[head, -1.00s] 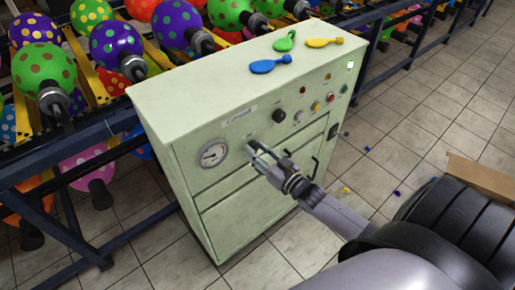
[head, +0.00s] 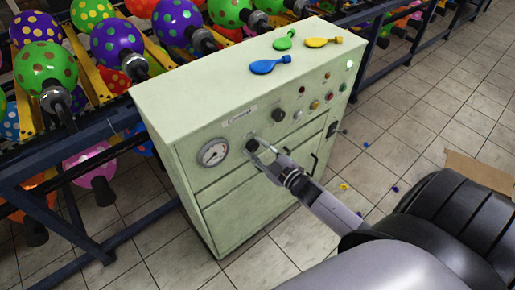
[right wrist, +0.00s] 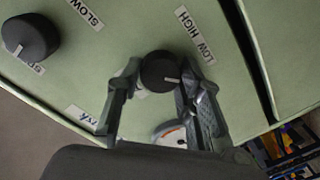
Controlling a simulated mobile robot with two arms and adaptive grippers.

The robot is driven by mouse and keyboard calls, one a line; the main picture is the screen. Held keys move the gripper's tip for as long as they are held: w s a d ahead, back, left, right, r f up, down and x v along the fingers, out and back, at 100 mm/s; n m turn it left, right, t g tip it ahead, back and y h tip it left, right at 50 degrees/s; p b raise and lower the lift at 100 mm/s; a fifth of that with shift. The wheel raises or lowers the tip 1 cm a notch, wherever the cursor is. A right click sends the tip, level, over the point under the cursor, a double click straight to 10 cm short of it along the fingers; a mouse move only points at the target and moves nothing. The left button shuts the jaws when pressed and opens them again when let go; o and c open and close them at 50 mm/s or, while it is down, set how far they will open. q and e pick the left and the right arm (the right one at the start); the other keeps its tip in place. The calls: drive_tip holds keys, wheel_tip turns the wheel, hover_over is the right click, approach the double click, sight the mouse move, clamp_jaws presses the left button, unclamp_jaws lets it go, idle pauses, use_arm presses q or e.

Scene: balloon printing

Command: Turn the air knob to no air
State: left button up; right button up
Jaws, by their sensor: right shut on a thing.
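The air knob (right wrist: 158,68) is a round black dial on the front of the pale green control cabinet (head: 242,200). A white pointer line on it points toward the lower right in the right wrist view. My right gripper (right wrist: 155,88) has one finger on each side of the knob and is shut on it. A "LOW HIGH" label (right wrist: 195,36) lies beside the knob. In the head view my right gripper (head: 257,146) is at the panel, right of the pressure gauge (head: 214,152), and mostly covers the knob. My left gripper is not in view.
The speed knob (right wrist: 30,37) is close beside the air knob. Small buttons and lights (head: 315,104) sit further right. Blue (head: 270,65), green (head: 285,40) and yellow (head: 323,42) balloons lie on the cabinet top. A rack of printed balloons stands behind.

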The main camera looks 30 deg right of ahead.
drive_tip(key=shift+f+n, duration=0.1)
drive_tip(key=shift+n, duration=0.5)
drive_tip(key=o, duration=1.2)
drive_tip(key=shift+c, duration=0.2)
drive_tip(key=s+d, duration=0.1)
drive_tip(key=s, duration=1.1)
drive_tip(key=shift+d+r, duration=0.25)
drive_tip(key=shift+r, duration=0.05)
